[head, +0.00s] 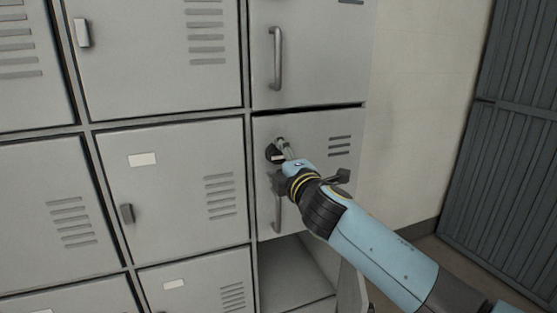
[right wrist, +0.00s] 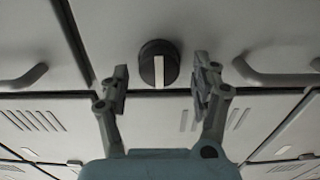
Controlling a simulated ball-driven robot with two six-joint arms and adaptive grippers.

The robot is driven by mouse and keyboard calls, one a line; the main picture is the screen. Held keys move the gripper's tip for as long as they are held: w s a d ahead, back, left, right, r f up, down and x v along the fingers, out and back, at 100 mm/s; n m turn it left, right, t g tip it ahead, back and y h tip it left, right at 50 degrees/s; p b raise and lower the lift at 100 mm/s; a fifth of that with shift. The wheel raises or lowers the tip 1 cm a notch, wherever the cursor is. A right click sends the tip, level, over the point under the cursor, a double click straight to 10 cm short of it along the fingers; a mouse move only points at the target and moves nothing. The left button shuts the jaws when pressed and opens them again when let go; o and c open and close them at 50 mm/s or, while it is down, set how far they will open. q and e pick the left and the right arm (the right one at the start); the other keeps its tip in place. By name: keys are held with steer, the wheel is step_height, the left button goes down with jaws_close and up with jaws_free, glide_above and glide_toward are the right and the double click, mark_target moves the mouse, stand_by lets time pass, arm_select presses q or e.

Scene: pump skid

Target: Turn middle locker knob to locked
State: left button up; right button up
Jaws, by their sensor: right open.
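The middle locker knob (head: 272,153) is black and round, on the grey door (head: 308,125) in the right-hand locker column. In the right wrist view the knob (right wrist: 172,70) shows a white pointer bar running up and down in the picture. My right gripper (head: 283,150) is at the knob in the head view and partly covers it. In the right wrist view my right gripper (right wrist: 161,80) is open, with one finger on each side of the knob. Gaps show between both fingers and the knob. My left gripper is out of view.
A bar handle (head: 277,213) sits below the knob, close to my wrist. Another handle (head: 275,58) is on the door above. An open compartment (head: 292,268) lies underneath, its door (head: 352,291) swung out. A wall and dark slatted panel (head: 515,150) stand right.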

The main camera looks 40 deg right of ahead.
steer(key=v, duration=1.2)
